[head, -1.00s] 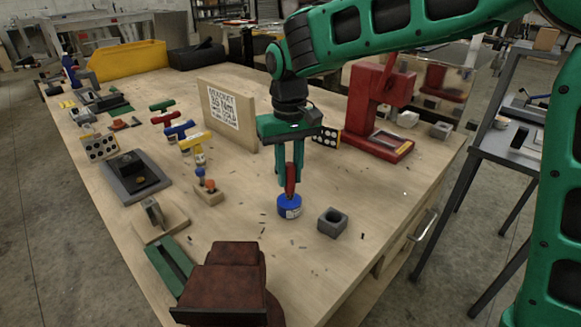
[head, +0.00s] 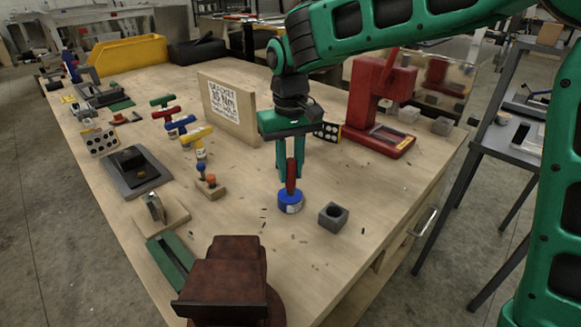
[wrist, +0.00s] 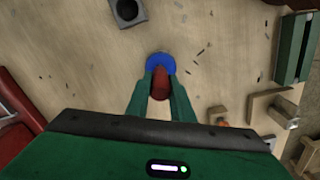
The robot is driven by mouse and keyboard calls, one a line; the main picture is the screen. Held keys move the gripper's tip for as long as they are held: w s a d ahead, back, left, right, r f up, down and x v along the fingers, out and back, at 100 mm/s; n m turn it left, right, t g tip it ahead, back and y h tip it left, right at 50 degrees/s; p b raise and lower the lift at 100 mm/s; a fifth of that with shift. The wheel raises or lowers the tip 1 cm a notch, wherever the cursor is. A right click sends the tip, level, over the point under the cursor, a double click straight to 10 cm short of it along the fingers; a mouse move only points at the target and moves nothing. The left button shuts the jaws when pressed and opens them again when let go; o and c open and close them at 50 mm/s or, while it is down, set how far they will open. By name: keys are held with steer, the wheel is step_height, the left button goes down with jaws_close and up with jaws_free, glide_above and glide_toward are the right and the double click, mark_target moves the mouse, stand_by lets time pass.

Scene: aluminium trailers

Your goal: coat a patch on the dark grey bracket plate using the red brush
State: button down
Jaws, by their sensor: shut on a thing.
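My gripper (head: 290,172) is shut on the red brush (head: 291,182), whose handle points upright between the fingers. The brush's lower end is in or over the blue pot (head: 290,207); its bristles are hidden. In the wrist view the red handle (wrist: 160,84) sits between the fingertips, with the blue pot (wrist: 160,61) just beyond it. A dark grey plate (head: 151,180) with a black raised part on it lies at the left of the bench, apart from my gripper; it looks like the bracket plate.
A hollow grey block (head: 333,217) stands right of the pot. A board with a paper sign (head: 232,107) stands behind. A red press (head: 378,110) is at the right, a dark red vise (head: 222,285) at the front. Several coloured T-handled tools (head: 182,125) stand at the left.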

steer(key=shift+f, duration=0.4)
stand_by(1.1)
steer(key=shift+r, duration=0.1)
steer(key=shift+r, duration=3.45)
